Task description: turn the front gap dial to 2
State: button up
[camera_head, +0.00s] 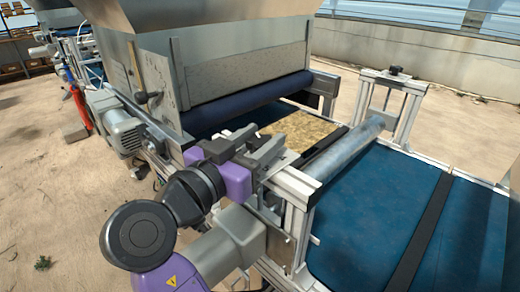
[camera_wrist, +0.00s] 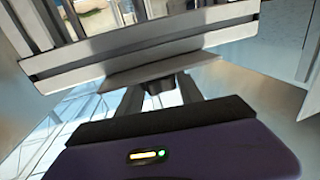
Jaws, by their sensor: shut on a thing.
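The front gap dial (camera_wrist: 158,84) shows in the wrist view as a small dark knob between my two fingers, under a grey plate. Its number marks cannot be read. My gripper (camera_wrist: 160,97) is shut on this dial. In the head view my gripper (camera_head: 274,157) reaches in from the left to the top of the near roller post, and the dial is hidden there by the fingers and wrist.
A metal roller (camera_head: 345,148) spans the blue belt (camera_head: 375,210) to the far post, which bears a black knob (camera_head: 396,71). A grey hopper (camera_head: 235,70) stands behind my gripper. A motor (camera_head: 118,128) sits at left. Sandy floor is open at far left.

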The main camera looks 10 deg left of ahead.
aim_at(252, 147)
jog(key=shift+f+m+g+h, duration=0.1)
jog(key=shift+m+g+h, duration=0.2)
jog(key=shift+h, duration=0.2)
jog(key=o, duration=1.4)
jog(key=b+v, duration=0.1)
jog(key=v, duration=0.6)
jog(key=shift+s+a, duration=0.15)
jog(key=shift+s, duration=0.2)
